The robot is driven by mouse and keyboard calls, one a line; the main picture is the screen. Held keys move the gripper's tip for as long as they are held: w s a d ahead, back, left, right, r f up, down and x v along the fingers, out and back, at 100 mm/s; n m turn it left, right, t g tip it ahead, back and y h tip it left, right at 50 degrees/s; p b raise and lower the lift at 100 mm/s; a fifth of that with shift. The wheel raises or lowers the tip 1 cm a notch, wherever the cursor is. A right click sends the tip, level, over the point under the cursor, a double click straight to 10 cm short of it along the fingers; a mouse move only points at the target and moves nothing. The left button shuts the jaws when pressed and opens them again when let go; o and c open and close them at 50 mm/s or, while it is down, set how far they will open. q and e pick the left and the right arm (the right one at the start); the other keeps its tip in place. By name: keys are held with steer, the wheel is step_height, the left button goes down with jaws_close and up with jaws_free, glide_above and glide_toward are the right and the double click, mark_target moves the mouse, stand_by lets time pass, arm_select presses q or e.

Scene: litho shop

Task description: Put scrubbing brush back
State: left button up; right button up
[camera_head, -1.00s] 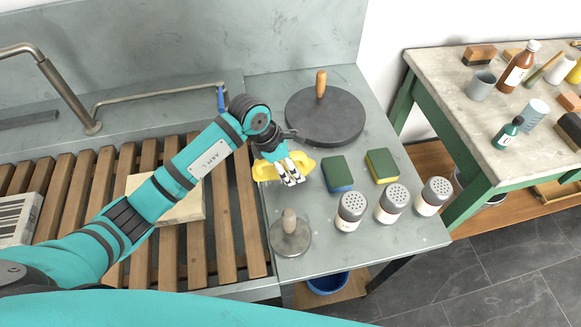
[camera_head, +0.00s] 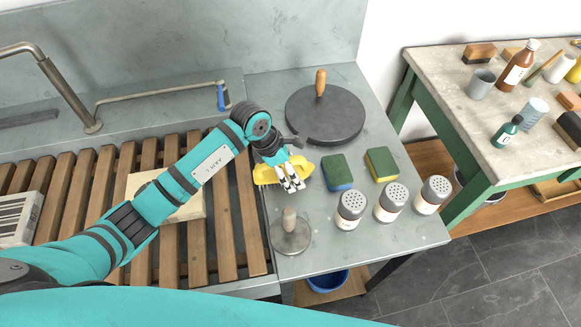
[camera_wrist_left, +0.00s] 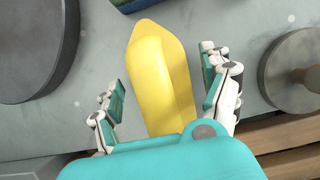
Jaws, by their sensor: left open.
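The scrubbing brush is the yellow piece (camera_head: 266,175) on the grey counter at the edge of the wooden slats, with bristles partly visible below it. In the left wrist view the yellow brush (camera_wrist_left: 158,75) lies between the two fingers, with a gap on each side. My left gripper (camera_head: 291,179) is over the brush and open; it also shows in the left wrist view (camera_wrist_left: 163,90). The gripper hides part of the brush in the head view. My right gripper is not in view.
A dark disc with a wooden handle (camera_head: 340,112) lies behind. A knobbed round weight (camera_head: 291,238) stands in front. Two sponges (camera_head: 337,171) and three shakers (camera_head: 350,210) stand to the right. Slats (camera_head: 228,235) lie left; a separate cluttered table (camera_head: 437,66) stands right.

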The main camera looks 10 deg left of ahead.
arm_select(q)
steer(key=shift+a+r, duration=0.2)
steer(key=shift+r, duration=0.25)
steer(key=b+v, duration=0.2)
steer(key=v, duration=0.7)
steer(key=shift+a+r, duration=0.1)
steer(key=shift+r, duration=0.2)
steer(key=shift+v, duration=0.75)
steer(key=shift+s, duration=0.1)
